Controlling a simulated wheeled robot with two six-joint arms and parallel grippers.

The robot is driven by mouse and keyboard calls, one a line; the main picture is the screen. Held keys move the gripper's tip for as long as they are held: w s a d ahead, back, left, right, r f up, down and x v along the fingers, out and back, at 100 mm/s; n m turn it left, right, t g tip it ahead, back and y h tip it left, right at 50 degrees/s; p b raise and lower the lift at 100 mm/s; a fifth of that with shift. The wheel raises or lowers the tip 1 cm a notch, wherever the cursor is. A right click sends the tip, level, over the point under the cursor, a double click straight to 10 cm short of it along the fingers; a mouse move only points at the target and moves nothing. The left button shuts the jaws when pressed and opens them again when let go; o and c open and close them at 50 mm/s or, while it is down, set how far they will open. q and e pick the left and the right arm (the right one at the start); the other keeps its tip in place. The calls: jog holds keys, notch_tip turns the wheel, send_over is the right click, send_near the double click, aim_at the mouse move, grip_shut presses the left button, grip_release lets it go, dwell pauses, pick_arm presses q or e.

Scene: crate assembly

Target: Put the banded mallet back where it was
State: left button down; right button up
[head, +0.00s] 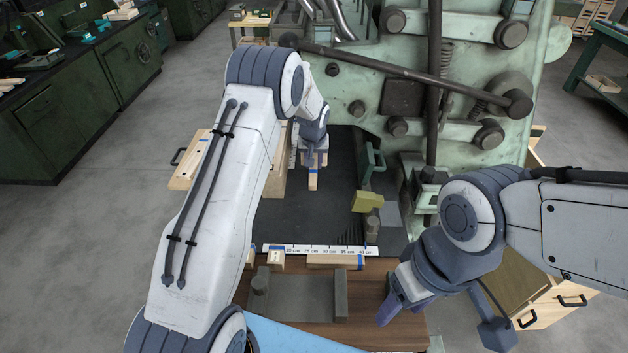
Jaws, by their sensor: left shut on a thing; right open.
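My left gripper (314,158) is over the far part of the dark bench mat, shut on a light wooden piece with a blue band (313,182). The piece points toward the near side; its far part is hidden by the gripper. I cannot tell whether this piece is the banded mallet, and no full mallet shape shows clearly. My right gripper (405,306) is open and empty, low over the right part of the brown wooden bench top (378,282).
A white ruler strip (320,250) runs along the mat's near edge. Blue-banded wooden pieces (336,262) lie just before it. A grey tray (305,298) is nearer. A yellow-green block (367,201) stands at the mat's right. The large green machine (470,80) blocks the back right.

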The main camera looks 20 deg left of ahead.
pick_arm(q)
notch_tip(320, 180, down, 7)
jog(key=shift+r+p, duration=0.1)
jog(key=shift+p, duration=0.65)
jog(key=shift+f, duration=0.2)
jog(key=shift+f, duration=0.15)
jog(key=c, duration=0.7)
grip_release()
jog(key=shift+o, duration=0.2)
